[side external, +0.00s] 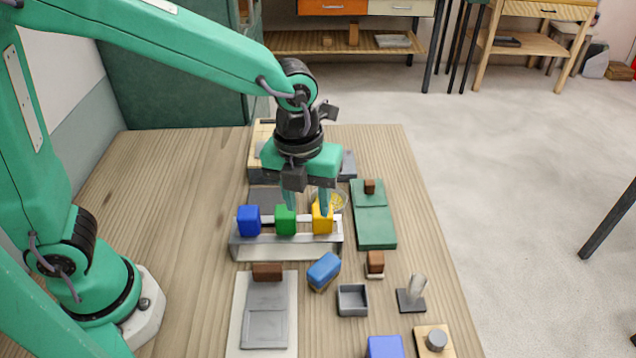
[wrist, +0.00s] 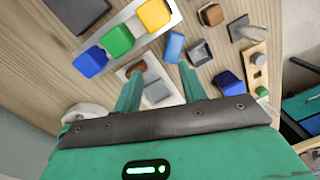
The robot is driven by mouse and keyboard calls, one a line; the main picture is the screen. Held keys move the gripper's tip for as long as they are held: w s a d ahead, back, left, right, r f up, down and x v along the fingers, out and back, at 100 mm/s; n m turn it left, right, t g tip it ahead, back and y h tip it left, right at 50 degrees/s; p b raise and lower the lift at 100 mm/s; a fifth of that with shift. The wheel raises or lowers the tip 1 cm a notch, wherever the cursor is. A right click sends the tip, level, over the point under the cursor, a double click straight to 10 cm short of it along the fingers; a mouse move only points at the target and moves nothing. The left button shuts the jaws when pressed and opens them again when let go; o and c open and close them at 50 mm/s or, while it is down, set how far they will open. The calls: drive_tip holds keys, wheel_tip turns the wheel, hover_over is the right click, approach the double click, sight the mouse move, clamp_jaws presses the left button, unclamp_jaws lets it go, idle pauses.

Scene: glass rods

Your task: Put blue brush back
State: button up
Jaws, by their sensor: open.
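A blue block-shaped piece, which looks like the blue brush (side external: 323,270), lies tilted on the table in front of the metal rack (side external: 240,250). It also shows in the wrist view (wrist: 174,47), near the right fingertip's line of sight. The rack holds a blue block (side external: 249,220), a green block (side external: 285,219) and a yellow block (side external: 321,222) in a row. My gripper (side external: 307,203) is open and empty, with its fingers pointing down over the green and yellow end of the rack. In the wrist view its fingertips (wrist: 160,75) are apart with nothing between them.
A grey tray with a brown block (side external: 266,271) lies in front of the rack. A grey open box (side external: 352,300), a brown block (side external: 375,264), a post on a base (side external: 414,294) and another blue block (side external: 385,346) stand to the right. The table's left side is clear.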

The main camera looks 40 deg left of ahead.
drive_tip(key=s+a+r+n+t, duration=0.2)
drive_tip(key=s+a+r+n, duration=0.2)
drive_tip(key=a+n, duration=0.5)
drive_tip(key=s+a+r+n+t, duration=0.3)
drive_tip(key=a+n, duration=0.5)
drive_tip(key=n, duration=1.3)
drive_tip(key=s+r, duration=0.1)
drive_tip(key=s, duration=0.1)
drive_tip(key=shift+s+a+r+n, duration=0.15)
drive_tip(key=shift+s+a+n, duration=0.2)
drive_tip(key=shift+n, duration=0.05)
drive_tip(key=shift+o, duration=0.3)
